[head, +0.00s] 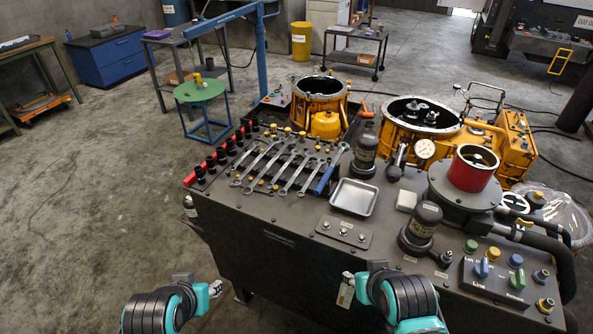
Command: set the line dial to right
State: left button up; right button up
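The line dial (481,268) is a blue knob on a dark control box at the bench's right front, above a "Line" label. Its pointer looks roughly upright in the head view; its exact setting is too small to read. A green knob (517,279) sits to its right on the same box. My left gripper (214,288) is low at the bottom left, off the bench and far from the dial. My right gripper (349,279) is low by the bench's front edge, left of the dial and apart from it. The fingers of both are too small and partly hidden to judge.
The dark bench (285,240) carries wrenches (290,165), a metal tray (354,197), a black bottle-like tool (421,222) and a red cylinder (473,168). Orange housings (420,118) stand behind.

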aim_at(482, 269)
jog(key=z, duration=1.95)
